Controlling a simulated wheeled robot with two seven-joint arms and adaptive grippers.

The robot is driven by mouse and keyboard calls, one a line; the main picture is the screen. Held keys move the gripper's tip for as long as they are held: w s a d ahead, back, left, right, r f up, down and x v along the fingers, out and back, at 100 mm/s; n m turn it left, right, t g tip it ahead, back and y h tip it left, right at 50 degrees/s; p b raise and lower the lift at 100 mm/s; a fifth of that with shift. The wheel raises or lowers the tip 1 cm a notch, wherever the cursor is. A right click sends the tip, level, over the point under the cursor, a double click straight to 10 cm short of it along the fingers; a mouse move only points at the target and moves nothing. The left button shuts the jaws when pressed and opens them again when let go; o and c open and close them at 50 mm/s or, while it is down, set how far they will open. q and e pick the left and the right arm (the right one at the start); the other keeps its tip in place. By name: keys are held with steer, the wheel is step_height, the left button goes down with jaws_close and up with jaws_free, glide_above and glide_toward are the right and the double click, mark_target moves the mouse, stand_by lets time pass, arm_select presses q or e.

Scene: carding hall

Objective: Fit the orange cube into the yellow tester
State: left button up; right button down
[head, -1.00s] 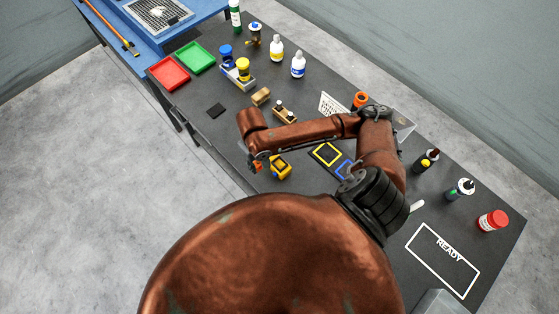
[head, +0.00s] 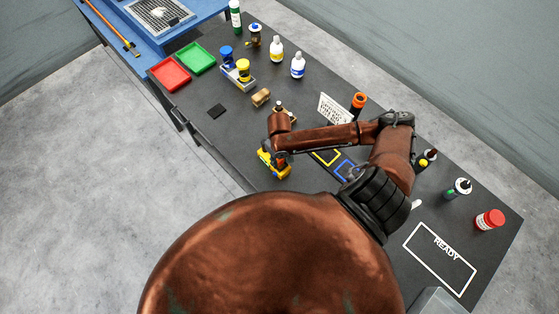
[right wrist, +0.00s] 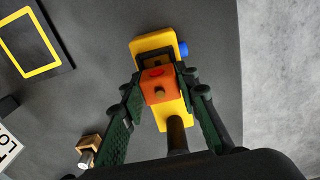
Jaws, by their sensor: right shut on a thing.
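The orange cube (right wrist: 158,90) is between the fingers of my right gripper (right wrist: 160,80), which is shut on it. A red spot and a tan round peg show on the cube. The yellow tester (right wrist: 150,44) lies directly beyond the cube in the right wrist view, with a blue knob on one side and a dark recess partly hidden by the cube. I cannot tell whether the cube touches the tester. In the head view my right gripper (head: 277,162) is over the yellow tester (head: 264,166) and partly hides it. My left gripper is not in view.
The dark table's near edge runs close to the tester. A yellow outlined square (head: 327,158), a small wooden block with pegs (right wrist: 90,142) and a white sign (head: 335,108) are nearby. Red (head: 169,74) and green (head: 196,58) trays and several bottles stand farther off.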

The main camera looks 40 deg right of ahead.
mark_target(280, 159)
steer(key=shift+s+f, duration=0.4)
steer(key=shift+f, duration=0.05)
steer(key=c, duration=1.8)
jaws_free()
steer(key=shift+c, duration=0.2)
steer(key=o, duration=0.3)
steer(key=shift+w+f, duration=0.1)
steer(key=shift+f, duration=0.05)
steer(key=shift+o, duration=0.2)
steer(key=shift+w+r, duration=0.15)
steer(key=shift+r, duration=0.5)
step_height(280, 159, up, 11)
